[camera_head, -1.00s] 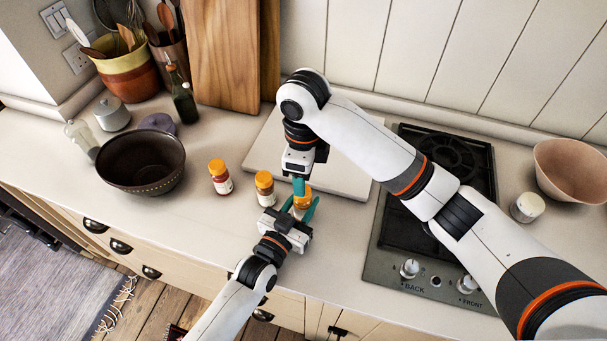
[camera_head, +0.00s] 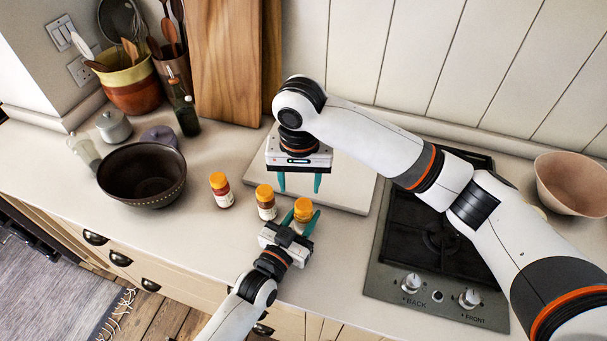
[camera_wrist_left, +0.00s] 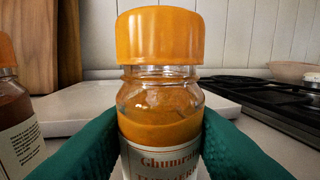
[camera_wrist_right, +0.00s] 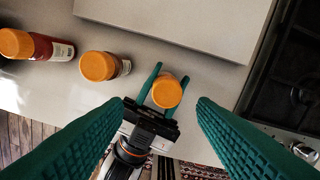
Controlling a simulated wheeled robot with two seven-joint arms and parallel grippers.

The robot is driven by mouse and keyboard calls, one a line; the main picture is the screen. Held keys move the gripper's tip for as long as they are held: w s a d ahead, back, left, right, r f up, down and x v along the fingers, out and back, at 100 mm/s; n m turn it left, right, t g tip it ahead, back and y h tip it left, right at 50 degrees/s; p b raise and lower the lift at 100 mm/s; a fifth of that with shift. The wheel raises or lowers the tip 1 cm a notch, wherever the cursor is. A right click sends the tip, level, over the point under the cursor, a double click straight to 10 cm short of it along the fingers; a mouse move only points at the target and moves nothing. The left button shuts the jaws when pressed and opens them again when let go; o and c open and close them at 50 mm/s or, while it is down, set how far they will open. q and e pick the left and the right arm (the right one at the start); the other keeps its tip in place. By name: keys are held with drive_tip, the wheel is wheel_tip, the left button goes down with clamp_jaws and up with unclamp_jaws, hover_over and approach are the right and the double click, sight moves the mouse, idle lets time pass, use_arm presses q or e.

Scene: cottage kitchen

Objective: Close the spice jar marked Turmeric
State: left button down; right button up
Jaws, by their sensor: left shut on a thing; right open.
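The held spice jar (camera_head: 299,227) is clear glass with orange-yellow powder. My left gripper (camera_head: 301,221) is shut around the jar body, below the lid, and the jar stands upright. My right gripper (camera_head: 300,184) is open and empty above the jar, pointing down. The right wrist view shows the lid (camera_wrist_right: 166,92) between and beyond its fingers.
Two similar orange-lidded jars, a middle one (camera_head: 266,203) and a left one (camera_head: 221,190), stand left of the held jar. A pale board (camera_head: 352,188) lies behind. The hob (camera_head: 400,250) is to the right. A dark bowl (camera_head: 143,178) stands at the left.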

sight(304, 204)
drive_tip(key=n, duration=0.7)
drive_tip(key=shift+r+n, duration=0.25)
drive_tip(key=shift+n, duration=0.15)
drive_tip(key=n, duration=0.7)
drive_tip(key=shift+d+r, duration=0.1)
drive_tip(key=shift+r, duration=0.1)
drive_tip(key=n, duration=0.7)
drive_tip(key=shift+d+r, duration=0.15)
drive_tip(key=shift+r, duration=0.05)
drive_tip(key=n, duration=0.6)
drive_tip(key=shift+d+r+n, duration=0.1)
drive_tip(key=shift+d+n, duration=0.05)
drive_tip(key=shift+n, duration=0.15)
drive_tip(key=shift+f, duration=4.05)
